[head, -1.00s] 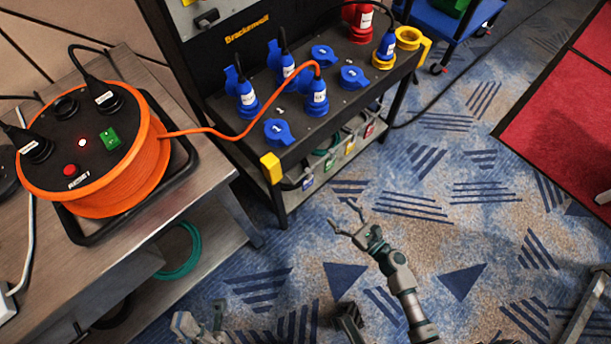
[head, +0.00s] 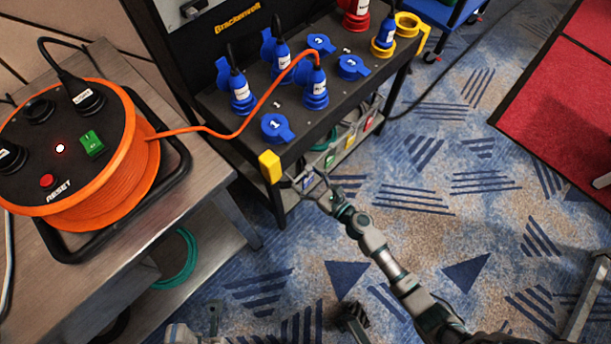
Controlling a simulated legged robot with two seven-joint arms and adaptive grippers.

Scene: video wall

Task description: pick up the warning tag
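Several small coloured tags or labels sit in a row below the top of the dark rack: a blue one (head: 308,183), a green one (head: 330,160), a yellow one (head: 350,142) and a red one (head: 369,123). They are too small to read, so I cannot tell which is the warning tag. My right gripper does not show.
The dark rack top (head: 232,118) holds blue plugs and sockets, with a yellow corner guard (head: 270,167) close to my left gripper. An orange cable reel (head: 95,160) stands on the bench (head: 215,180) at left. Patterned carpet (head: 420,220) lies open to the right.

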